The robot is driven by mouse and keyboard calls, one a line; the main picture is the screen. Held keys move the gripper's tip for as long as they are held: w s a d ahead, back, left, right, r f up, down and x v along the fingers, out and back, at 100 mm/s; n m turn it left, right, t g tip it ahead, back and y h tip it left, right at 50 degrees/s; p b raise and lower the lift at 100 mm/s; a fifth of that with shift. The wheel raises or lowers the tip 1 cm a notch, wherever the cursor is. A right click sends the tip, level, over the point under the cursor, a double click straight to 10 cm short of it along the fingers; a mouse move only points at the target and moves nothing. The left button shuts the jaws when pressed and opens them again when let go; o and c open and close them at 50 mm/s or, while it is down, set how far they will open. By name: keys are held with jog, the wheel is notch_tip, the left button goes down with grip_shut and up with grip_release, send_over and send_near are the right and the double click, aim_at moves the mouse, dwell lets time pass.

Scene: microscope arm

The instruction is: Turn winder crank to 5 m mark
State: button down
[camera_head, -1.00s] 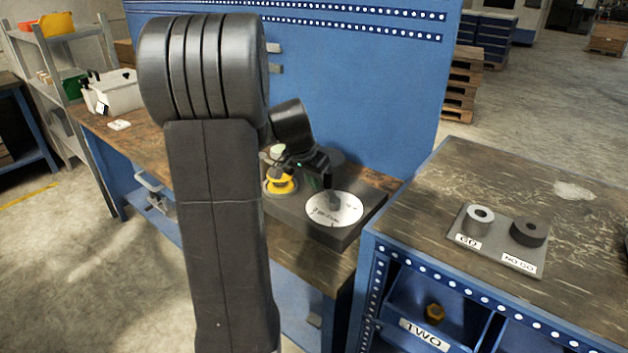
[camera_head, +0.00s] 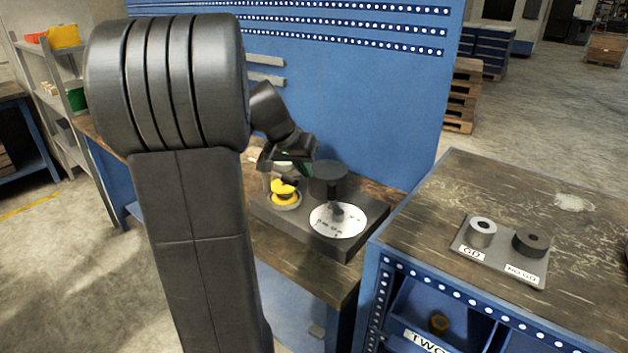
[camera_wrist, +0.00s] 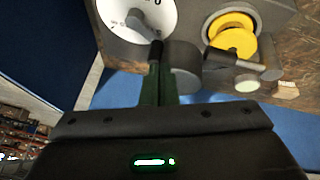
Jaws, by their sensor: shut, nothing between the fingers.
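The winder stands on a dark base (camera_head: 347,247) on the wooden bench. Its white dial (camera_head: 325,224) carries small marks, too small to read for certain. The crank has a grey arm on the dial and a dark upright handle (camera_head: 332,191). In the wrist view the black crank handle (camera_wrist: 156,52) lies just beyond my fingertips, and the dial (camera_wrist: 147,28) is at the top. My gripper (camera_wrist: 158,68) is shut and empty, its green fingers together; I cannot tell whether they touch the handle. In the head view my gripper (camera_head: 293,160) is left of the crank.
A dark cylinder (camera_head: 328,176) stands behind the dial, and a yellow spool (camera_head: 284,188) is left of it. On the right cabinet lies a plate with a GO ring (camera_head: 482,232) and a NO GO ring (camera_head: 530,242). A blue perforated panel (camera_head: 360,100) rises behind the bench.

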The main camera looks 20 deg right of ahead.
aim_at(327, 190)
jog(key=w+d+f+n, duration=0.1)
jog(key=f, duration=0.2)
jog(key=w+d+f+n+h, duration=0.1)
jog(key=d+f, duration=0.1)
jog(key=f, duration=0.1)
jog(key=w+d+f+n+p, duration=0.1)
jog(key=w+d+f, duration=0.1)
jog(key=shift+w+d+f+n+h, duration=0.1)
jog(key=shift+f+n+h, duration=0.2)
jog(key=shift+f+n, duration=0.1)
jog(key=shift+d+f+m+b, duration=0.15)
jog(key=shift+d+m+b, duration=0.25)
jog(key=shift+b, duration=0.45)
jog(key=shift+d+r, duration=0.15)
jog(key=shift+r, duration=0.05)
